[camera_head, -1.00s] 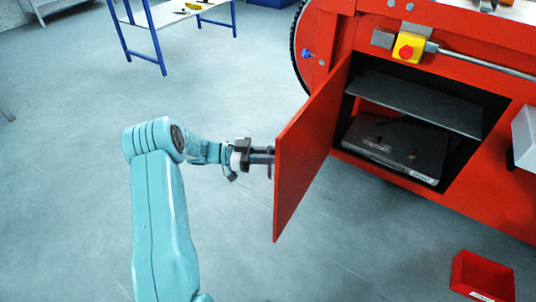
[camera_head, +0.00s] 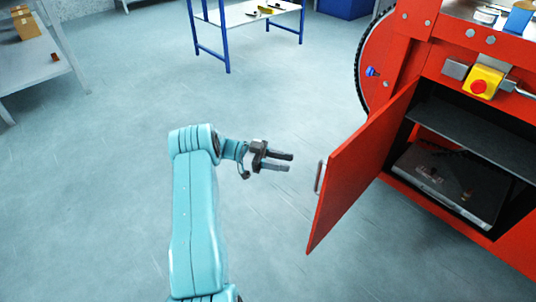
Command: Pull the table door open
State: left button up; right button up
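The red door (camera_head: 360,170) of the red machine table (camera_head: 470,100) stands swung out, with the cabinet inside showing. A grey handle (camera_head: 319,177) is on the door's outer face near its free edge. My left gripper (camera_head: 290,162) is open and empty, to the left of the handle and apart from it, with its fingers pointing right towards the door. My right gripper is not in view.
Inside the cabinet are a dark shelf (camera_head: 465,132) and a dark case (camera_head: 445,182). A yellow box with a red button (camera_head: 483,83) sits above the opening. A blue-legged table (camera_head: 245,15) and a shelf unit (camera_head: 35,60) stand farther back. The floor left of the door is clear.

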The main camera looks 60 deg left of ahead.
pick_arm(q)
jog(key=v, duration=0.5)
jog(key=shift+s, duration=0.15)
dwell(0.4)
